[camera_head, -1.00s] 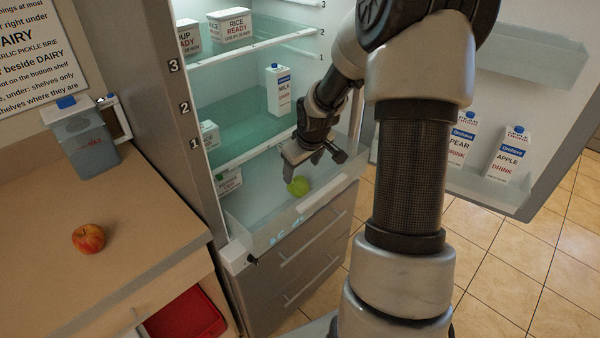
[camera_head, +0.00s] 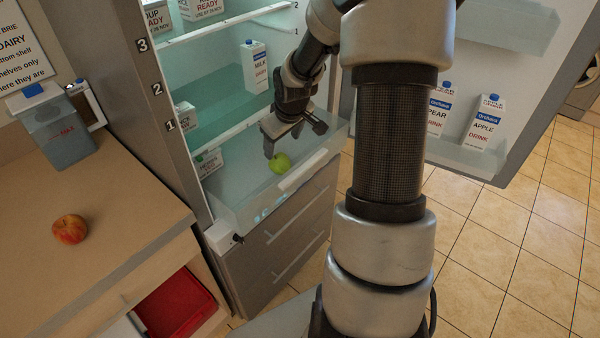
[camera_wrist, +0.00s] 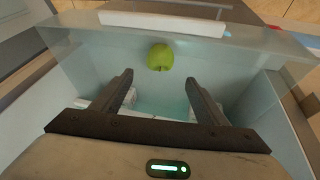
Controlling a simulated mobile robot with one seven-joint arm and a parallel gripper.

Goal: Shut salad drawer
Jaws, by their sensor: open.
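The salad drawer (camera_head: 252,206) is a clear bin with a white front handle (camera_head: 303,170), pulled out at the bottom of the open fridge. A green apple (camera_head: 280,163) lies in it near the front wall. In the wrist view the apple (camera_wrist: 160,57) lies beyond my fingertips, close to the drawer's front wall, with the white handle (camera_wrist: 162,23) past it. My gripper (camera_head: 284,147) is open and empty, pointing down over the drawer; its two fingers also show apart in the wrist view (camera_wrist: 158,80). The apple is apart from the fingers there.
The fridge door (camera_head: 535,110), with drink cartons in its rack, stands open on the right. A milk carton (camera_head: 255,66) stands on a shelf above the drawer. A red bin (camera_head: 178,304) sits below.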

